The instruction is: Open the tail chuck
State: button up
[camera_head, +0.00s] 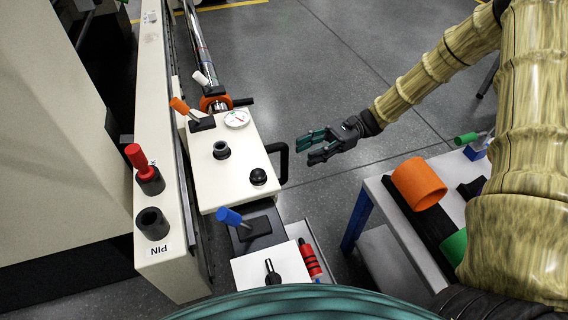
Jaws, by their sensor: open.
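No label marks the tail chuck. An orange collar (214,103) with a black side handle (243,101) sits at the end of a steel shaft (199,50), at the far end of the cream housing (205,188); it may be the chuck. A white-tipped lever (201,78) stands just behind it, and an orange-tipped lever (180,106) rises from a black base at its left. A blue-tipped lever (229,217) stands on a dark block nearer to me. My gripper (306,151) is open and empty, right of the housing, apart from all of these.
A black loop handle (283,160) juts from the housing towards my gripper. A dial gauge (236,118) and a black knob (258,177) are on top. A red pin (137,157) and an empty socket (152,222) are on the left rail. An orange cylinder (418,184) lies at right.

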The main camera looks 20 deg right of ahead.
aim_at(284, 161)
jog(key=shift+b+x, duration=1.75)
jog(key=shift+x, duration=2.3)
grip_shut()
